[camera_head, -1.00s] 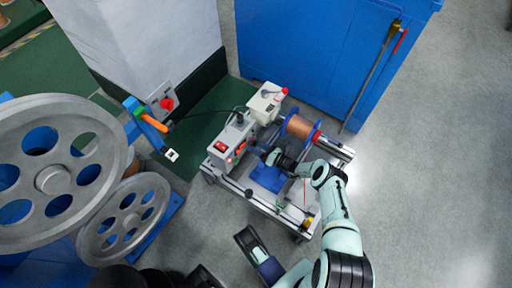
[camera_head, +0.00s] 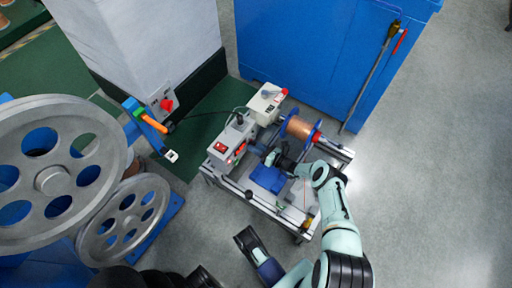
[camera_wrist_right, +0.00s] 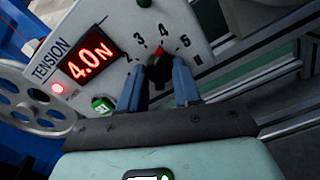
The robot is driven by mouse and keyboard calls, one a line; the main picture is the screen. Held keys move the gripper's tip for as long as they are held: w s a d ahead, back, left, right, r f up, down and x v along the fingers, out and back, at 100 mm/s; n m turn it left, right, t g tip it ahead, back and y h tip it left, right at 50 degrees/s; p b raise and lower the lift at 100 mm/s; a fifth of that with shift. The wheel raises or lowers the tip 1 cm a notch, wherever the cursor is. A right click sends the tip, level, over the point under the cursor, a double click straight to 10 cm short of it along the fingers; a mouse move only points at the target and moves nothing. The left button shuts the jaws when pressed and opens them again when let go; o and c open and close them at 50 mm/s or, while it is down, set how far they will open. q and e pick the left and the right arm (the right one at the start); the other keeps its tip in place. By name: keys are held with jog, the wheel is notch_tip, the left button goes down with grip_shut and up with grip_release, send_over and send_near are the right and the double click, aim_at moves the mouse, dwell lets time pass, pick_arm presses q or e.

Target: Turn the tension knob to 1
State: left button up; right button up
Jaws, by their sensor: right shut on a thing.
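The tension knob (camera_wrist_right: 157,72), dark with a red pointer, sits on the grey control box (camera_wrist_right: 172,22), below the dial numbers. Its red pointer is close to the 4. The red display (camera_wrist_right: 88,58) beside it reads 4.0 N. My right gripper (camera_wrist_right: 159,70) is shut on the knob, one finger on each side, and partly hides it. In the head view my right gripper (camera_head: 271,158) reaches the control box (camera_head: 231,141), and the knob cannot be made out. A dark part of mine, probably the left gripper (camera_head: 250,243), shows low in the head view, its fingers unclear.
A copper spool (camera_head: 299,128) with blue flanges stands right of the box on the metal frame (camera_head: 250,202). Large grey wheels (camera_head: 101,146) stand at the left, a blue cabinet (camera_head: 300,45) behind. The floor at right is clear.

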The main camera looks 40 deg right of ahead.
pick_arm(q)
jog(key=shift+t, duration=0.7)
jog(key=w, duration=0.1)
jog(key=w+r+p, duration=0.2)
jog(key=w, duration=0.1)
jog(key=shift+d, duration=0.25)
pick_arm(e)
jog(key=n, duration=2.1)
jog(key=shift+d, duration=0.15)
jog(key=o, duration=1.1)
jog(key=shift+c, duration=0.2)
